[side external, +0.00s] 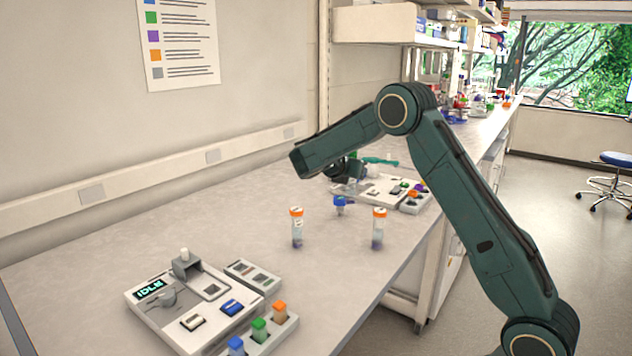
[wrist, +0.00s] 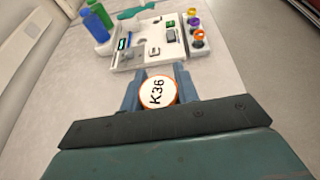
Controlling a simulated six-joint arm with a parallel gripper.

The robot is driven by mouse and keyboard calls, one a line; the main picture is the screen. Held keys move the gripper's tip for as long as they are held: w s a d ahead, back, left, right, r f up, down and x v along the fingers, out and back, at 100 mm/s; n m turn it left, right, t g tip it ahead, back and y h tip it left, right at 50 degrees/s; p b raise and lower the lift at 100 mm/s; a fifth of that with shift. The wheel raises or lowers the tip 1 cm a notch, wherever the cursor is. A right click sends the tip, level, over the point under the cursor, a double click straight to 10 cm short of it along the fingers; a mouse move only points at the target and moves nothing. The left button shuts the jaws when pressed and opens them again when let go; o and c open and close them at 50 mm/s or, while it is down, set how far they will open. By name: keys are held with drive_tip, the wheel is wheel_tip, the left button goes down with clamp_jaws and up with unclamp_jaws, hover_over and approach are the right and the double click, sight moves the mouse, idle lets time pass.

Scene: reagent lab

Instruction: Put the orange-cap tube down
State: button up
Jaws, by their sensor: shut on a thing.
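In the wrist view, my gripper (wrist: 158,92) is shut on the orange-cap tube (wrist: 157,90). I see its cap from above, a white top with an orange rim marked K36. The cap lies between the two blue-grey fingers, and the tube's body is hidden. Two upright orange-cap tubes stand on the bench, one at the left (side external: 297,228) and one at the right (side external: 378,229), apart from each other.
A white station (wrist: 150,44) with coloured caps lies beyond the gripper. A blue bottle (wrist: 94,27) and a green bottle (wrist: 99,13) are at its left. Another device (side external: 190,310) sits front left. Bare bench lies between.

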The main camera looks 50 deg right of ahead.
wheel_tip(320, 180, up, 10)
idle(0.4)
drive_tip(key=shift+r, duration=0.1)
idle(0.4)
drive_tip(key=w+a+n+t+y, duration=0.3)
drive_tip(key=w+a+n+t, duration=0.25)
drive_tip(key=w+a, duration=0.75)
drive_tip(key=w+a+n+t+y, duration=0.5)
drive_tip(key=w+a, duration=0.6)
drive_tip(key=a, duration=0.5)
drive_tip(key=shift+n+t+h, duration=0.25)
drive_tip(key=shift+n+h, duration=0.2)
drive_tip(key=shift+h, duration=0.25)
drive_tip(key=shift+s+f, duration=0.15)
drive_tip(key=shift+f, duration=4.8)
drive_tip(key=shift+s+f, duration=0.1)
drive_tip(key=shift+f, duration=4.8)
drive_tip(key=shift+f, duration=0.15)
drive_tip(key=o, duration=1)
